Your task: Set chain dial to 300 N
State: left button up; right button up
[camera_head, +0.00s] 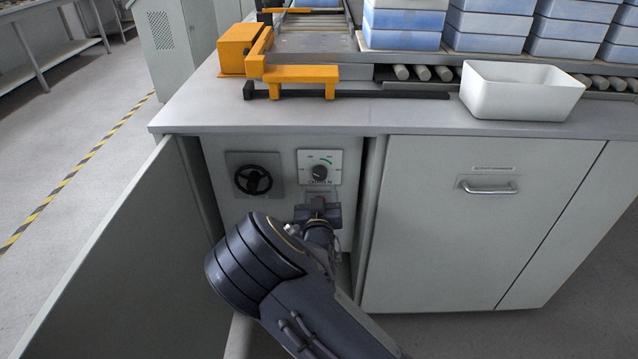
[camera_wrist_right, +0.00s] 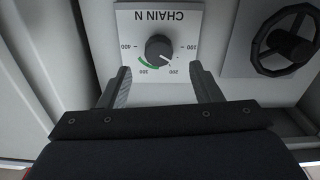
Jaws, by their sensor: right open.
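The chain dial is a black round knob (camera_head: 319,172) on a white plate (camera_head: 334,160), inside the open cabinet. In the right wrist view it appears upside down, with the knob (camera_wrist_right: 158,47) below the words "CHAIN N". Its scale reads 100 to 400, with a green arc by 300. The knob's pale mark appears to point near 200. My right gripper (camera_head: 318,208) is just below the dial in the head view. In the wrist view the gripper (camera_wrist_right: 162,76) is open, its fingers either side of the knob's line and apart from it. My left gripper is not in view.
A black handwheel (camera_head: 253,180) is left of the dial, also in the wrist view (camera_wrist_right: 286,43). The open cabinet door (camera_head: 120,260) stands at left, and a closed door (camera_head: 450,240) at right. A white bin (camera_head: 520,95) sits on the worktop above.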

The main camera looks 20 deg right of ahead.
aim_at(319, 177)
jog(key=x, duration=0.7)
jog(key=shift+b, duration=0.35)
jog(key=shift+f, duration=0.1)
jog(key=c, duration=1)
jog(key=shift+d+f+m+b, duration=0.1)
jog(key=shift+f+m+b, duration=0.05)
jog(key=shift+m+b, duration=0.65)
jog(key=m+b, duration=1.2)
jog(key=b, duration=0.2)
jog(key=shift+m+b, duration=0.85)
jog(key=shift+m, duration=0.35)
jog(key=shift+r+m+b, duration=0.2)
jog(key=shift+m+b, duration=0.15)
jog(key=shift+m, duration=0.55)
